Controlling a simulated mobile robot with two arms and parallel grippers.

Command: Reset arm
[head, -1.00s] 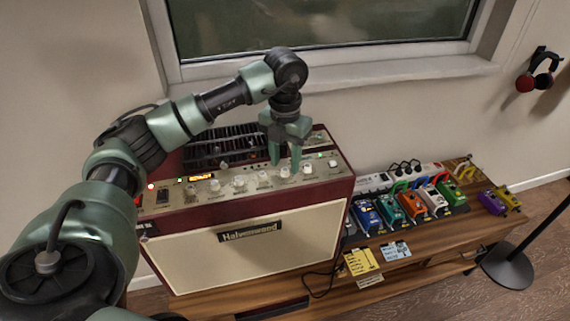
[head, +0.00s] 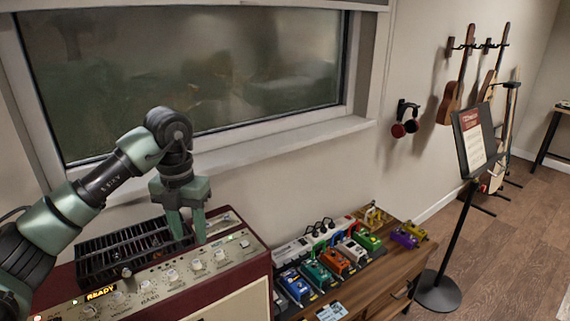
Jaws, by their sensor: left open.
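My left arm comes in from the left side of the head view. My left gripper (head: 188,226) points down over the top of the dark red amplifier (head: 262,268), among the knobs of its control panel (head: 150,287). Its fingers are apart and hold nothing. I cannot tell whether the fingertips touch the panel. My right gripper is not in view.
A wooden bench (head: 395,277) to the right carries several coloured pedals (head: 333,260) and a white power strip (head: 290,250). A music stand (head: 470,145) stands on the floor further right. Headphones (head: 404,128) and guitars (head: 450,102) hang on the wall. A window (head: 200,75) is behind.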

